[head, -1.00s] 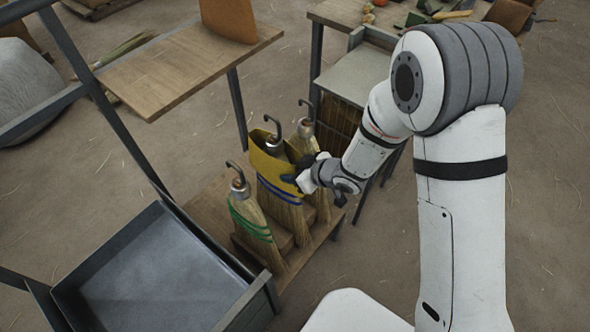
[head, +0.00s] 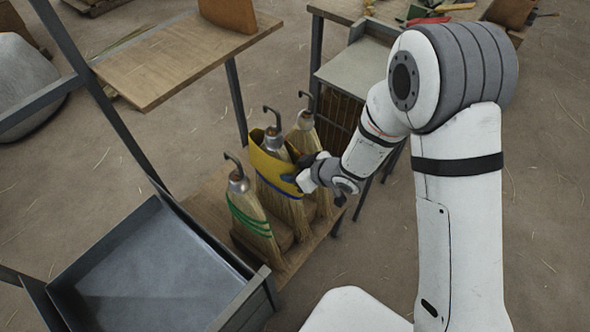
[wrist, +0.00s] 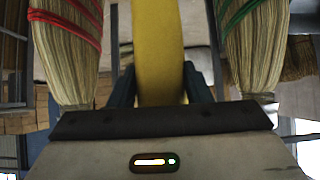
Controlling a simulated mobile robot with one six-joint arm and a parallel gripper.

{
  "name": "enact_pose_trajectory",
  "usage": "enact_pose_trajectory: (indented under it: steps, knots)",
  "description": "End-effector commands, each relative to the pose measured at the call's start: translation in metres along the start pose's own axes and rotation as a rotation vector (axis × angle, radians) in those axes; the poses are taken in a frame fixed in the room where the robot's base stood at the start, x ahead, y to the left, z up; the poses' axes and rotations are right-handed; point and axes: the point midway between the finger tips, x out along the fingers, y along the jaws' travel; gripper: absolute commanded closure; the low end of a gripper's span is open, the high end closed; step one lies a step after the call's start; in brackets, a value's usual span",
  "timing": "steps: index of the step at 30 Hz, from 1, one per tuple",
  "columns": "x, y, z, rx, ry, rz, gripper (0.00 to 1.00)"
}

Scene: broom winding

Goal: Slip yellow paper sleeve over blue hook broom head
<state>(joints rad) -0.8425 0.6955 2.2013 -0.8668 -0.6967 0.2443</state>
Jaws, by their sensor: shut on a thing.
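The yellow paper sleeve (head: 268,166) stands around the upper head of the middle broom (head: 290,211), the one with blue bands. This broom's metal cap and dark hook (head: 272,112) stick up out of the sleeve's open top. A blue band shows near the sleeve's lower edge, and bare bristles show below it. My gripper (head: 303,180) is shut on the sleeve's right side. In the wrist view the yellow sleeve (wrist: 158,55) rises between the two dark fingers (wrist: 160,88). It hides the broom behind it there.
A green-banded broom (head: 250,215) stands close on the left and another hooked broom (head: 306,135) close behind; the wrist view shows red bands (wrist: 70,20) on one neighbour. All stand on a low wooden board (head: 208,205). A metal tray (head: 150,275) is at front left, a small table (head: 360,68) behind.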

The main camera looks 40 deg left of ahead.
Motion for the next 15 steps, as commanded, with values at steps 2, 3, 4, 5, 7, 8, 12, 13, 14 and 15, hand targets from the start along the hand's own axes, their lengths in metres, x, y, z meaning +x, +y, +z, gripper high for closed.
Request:
enact_pose_trajectory:
  steps: [2,3,4,5,7,8,12,13,14,15]
  knots:
    - [0.003,0.000,0.003,0.000,0.000,0.000,0.71]
    - [0.004,0.000,0.005,0.000,0.000,0.000,0.71]
    - [0.005,0.000,0.006,0.000,0.000,0.000,0.71]
    - [0.006,0.000,0.007,0.000,0.000,0.000,0.71]
    - [0.009,0.000,0.010,0.000,0.000,0.000,0.71]
    - [0.010,0.000,0.011,0.000,0.000,0.000,0.71]
    - [0.014,0.000,0.017,0.000,0.000,0.000,0.71]
    - [0.015,0.000,0.018,0.000,0.000,0.000,0.71]
    - [0.016,0.000,0.019,0.000,0.000,0.000,0.71]
    - [0.017,0.000,0.021,0.000,0.000,0.000,0.71]
